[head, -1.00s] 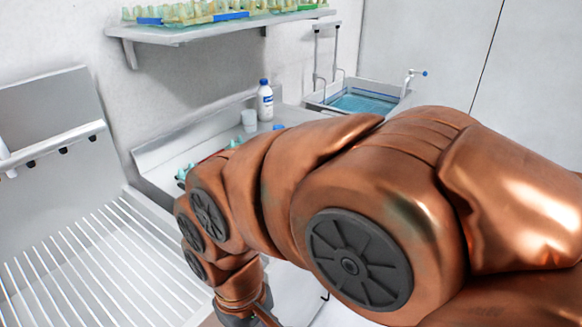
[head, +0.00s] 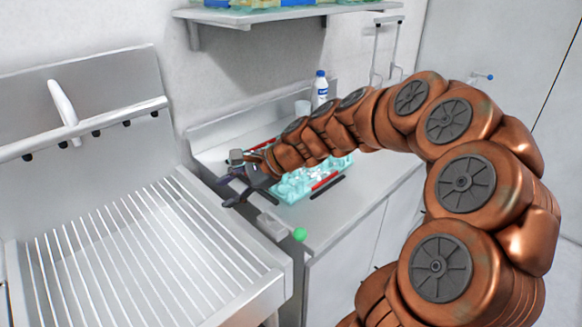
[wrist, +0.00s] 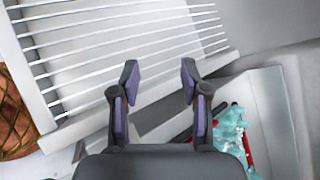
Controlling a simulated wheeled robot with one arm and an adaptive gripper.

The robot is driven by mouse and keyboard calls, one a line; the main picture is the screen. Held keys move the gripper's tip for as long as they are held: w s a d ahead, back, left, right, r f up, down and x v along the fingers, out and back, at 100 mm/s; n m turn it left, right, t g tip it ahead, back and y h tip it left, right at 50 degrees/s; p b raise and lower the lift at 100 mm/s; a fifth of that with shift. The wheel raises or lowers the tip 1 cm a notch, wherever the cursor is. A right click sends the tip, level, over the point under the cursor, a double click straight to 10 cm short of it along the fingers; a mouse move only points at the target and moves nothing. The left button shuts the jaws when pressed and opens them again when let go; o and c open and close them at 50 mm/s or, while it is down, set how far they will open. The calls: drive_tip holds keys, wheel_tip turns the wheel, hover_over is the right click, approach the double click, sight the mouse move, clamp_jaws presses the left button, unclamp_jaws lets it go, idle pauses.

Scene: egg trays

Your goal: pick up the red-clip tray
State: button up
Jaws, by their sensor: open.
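The red-clip tray (head: 292,187) is a pale turquoise egg tray with red strips along its edges. It lies on the counter, partly hidden behind my arm in the head view. In the wrist view the tray (wrist: 231,136) shows at the lower right, with a red strip (wrist: 247,150) along its side. My gripper (head: 232,190) is open and empty in the head view, left of the tray and near the boundary between counter and slatted rack. In the wrist view my gripper (wrist: 158,75) has its fingers spread apart, with the tray to their right, not between them.
A slatted rack (head: 150,250) fills the left. A shelf (head: 290,13) with trays hangs above. The right counter (head: 375,190) is clear.

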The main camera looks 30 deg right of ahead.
drive_tip(key=w+d+f+m+t+h, duration=0.1)
drive_tip(key=d+m, duration=0.4)
drive_tip(key=d, duration=0.5)
drive_tip(key=w+d+f+m+t+h, duration=0.2)
drive_tip(key=w+d+m, duration=0.3)
drive_tip(key=d, duration=0.5)
drive_tip(key=w+d+f+m+t+h+b, duration=0.1)
drive_tip(key=w+d+f+m+t, duration=0.2)
drive_tip(key=d+m, duration=0.4)
drive_tip(key=shift+d+f+t+h, duration=0.2)
drive_tip(key=shift+d+f+t, duration=0.05)
drive_tip(key=shift+d, duration=0.6)
drive_tip(key=shift+d+f+t+h, duration=0.2)
drive_tip(key=shift+d+f+t, duration=0.05)
drive_tip(key=shift+d, duration=0.6)
drive_tip(key=shift+a+p+x, duration=0.15)
drive_tip(key=shift+p+x, duration=0.2)
drive_tip(key=shift+x, duration=1.55)
drive_tip(key=shift+a+p+x, duration=0.1)
drive_tip(key=shift+p+x, duration=0.2)
drive_tip(key=shift+x, duration=1.55)
drive_tip(key=shift+s, duration=0.15)
drive_tip(key=shift+f, duration=0.1)
clamp_jaws()
